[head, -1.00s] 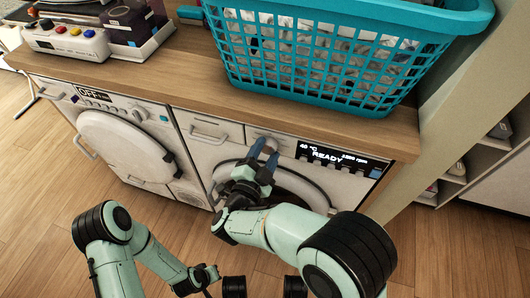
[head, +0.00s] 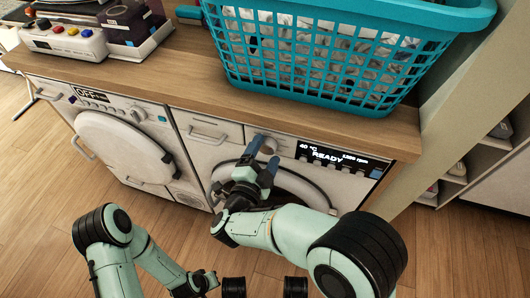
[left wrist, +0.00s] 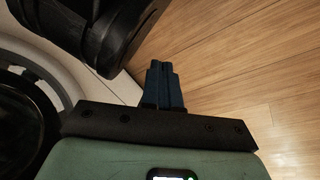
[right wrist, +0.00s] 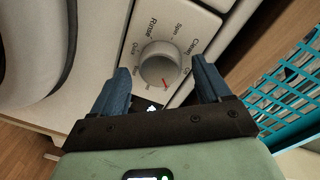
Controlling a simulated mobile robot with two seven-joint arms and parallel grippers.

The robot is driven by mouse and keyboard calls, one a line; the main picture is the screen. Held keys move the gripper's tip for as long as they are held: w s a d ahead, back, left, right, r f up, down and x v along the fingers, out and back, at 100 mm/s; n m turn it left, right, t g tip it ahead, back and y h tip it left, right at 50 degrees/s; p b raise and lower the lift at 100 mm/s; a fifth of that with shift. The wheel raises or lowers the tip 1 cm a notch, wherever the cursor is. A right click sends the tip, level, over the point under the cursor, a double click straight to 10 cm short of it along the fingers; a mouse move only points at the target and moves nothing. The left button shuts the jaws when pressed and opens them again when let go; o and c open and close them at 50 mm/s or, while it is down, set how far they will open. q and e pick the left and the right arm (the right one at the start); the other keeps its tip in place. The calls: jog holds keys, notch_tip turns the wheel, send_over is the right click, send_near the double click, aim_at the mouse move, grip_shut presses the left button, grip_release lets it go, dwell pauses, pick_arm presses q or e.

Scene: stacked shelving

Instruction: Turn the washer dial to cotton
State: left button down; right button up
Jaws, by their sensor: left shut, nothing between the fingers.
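The washer dial (right wrist: 160,66) is a round pale knob on the right machine's front panel, with a red mark at its lower right in the right wrist view. Labels including Rinse, Spin and Clean surround it; a label beside the right finger is partly hidden, and I cannot read Cotton. My right gripper (right wrist: 163,68) is open, its blue fingers on either side of the dial with gaps visible. In the head view the right gripper (head: 262,156) is at the panel, by the dial (head: 268,142). My left gripper (left wrist: 166,70) is shut and empty, low over the floor.
The washer display (head: 340,157) reads READY, 40 °C. A teal laundry basket (head: 330,65) stands on the wooden counter (head: 180,78) above. Another machine (head: 120,135) reading OFF is to the left. A shelf unit (head: 470,160) stands at the right.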

jog(key=shift+r, duration=0.1)
pick_arm(q)
jog(key=shift+t, duration=0.6)
jog(key=w+r+p, duration=0.1)
jog(key=r, duration=0.1)
jog(key=w+d+r+p, duration=0.1)
jog(key=w, duration=0.1)
jog(key=shift+r, duration=0.4)
pick_arm(e)
jog(key=v, duration=1.3)
jog(key=shift+s, duration=0.25)
